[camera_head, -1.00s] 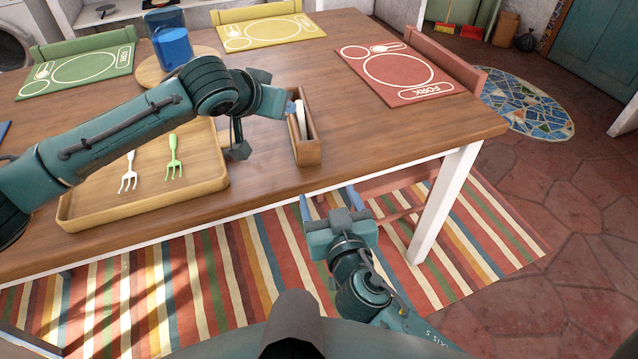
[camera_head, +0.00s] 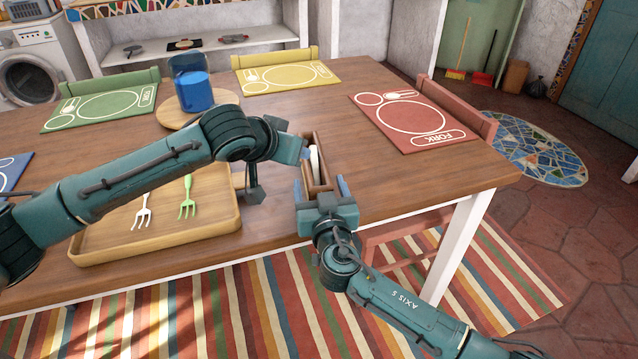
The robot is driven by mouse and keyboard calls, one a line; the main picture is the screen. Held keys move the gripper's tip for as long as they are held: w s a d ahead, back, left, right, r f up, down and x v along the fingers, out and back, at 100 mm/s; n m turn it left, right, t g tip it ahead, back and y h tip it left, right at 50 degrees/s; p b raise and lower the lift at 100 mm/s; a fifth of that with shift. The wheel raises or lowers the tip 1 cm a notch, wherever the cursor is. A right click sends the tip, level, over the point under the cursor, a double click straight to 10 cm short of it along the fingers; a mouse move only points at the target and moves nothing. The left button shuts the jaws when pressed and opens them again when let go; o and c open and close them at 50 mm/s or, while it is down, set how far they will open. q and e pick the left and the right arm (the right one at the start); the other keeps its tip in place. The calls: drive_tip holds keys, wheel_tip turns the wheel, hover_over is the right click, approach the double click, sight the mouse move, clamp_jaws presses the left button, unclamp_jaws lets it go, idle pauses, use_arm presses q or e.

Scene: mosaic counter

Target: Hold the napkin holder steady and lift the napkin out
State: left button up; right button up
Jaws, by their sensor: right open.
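The napkin holder (camera_head: 325,160) is a narrow brown wooden box on the table near its front edge. A white napkin (camera_head: 314,161) stands inside it, partly showing. My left gripper (camera_head: 305,154) is at the holder's left side, its blue fingertip close to the napkin; most of its jaws are hidden, and I cannot tell whether it touches anything. My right gripper (camera_head: 321,188) is open at the holder's near end. Its blue fingers show one on each side of that end; I cannot tell whether they touch it.
A wooden tray (camera_head: 160,250) with a white fork (camera_head: 142,212) and a green fork (camera_head: 187,198) lies left, under my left arm. A blue cup (camera_head: 195,92) stands on a round board behind. A red placemat (camera_head: 412,122) lies right. Table between holder and placemat is clear.

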drive_tip(key=shift+w+a, duration=0.1)
drive_tip(key=shift+w, duration=0.65)
drive_tip(key=shift+c, duration=0.3)
drive_tip(key=c, duration=1.2)
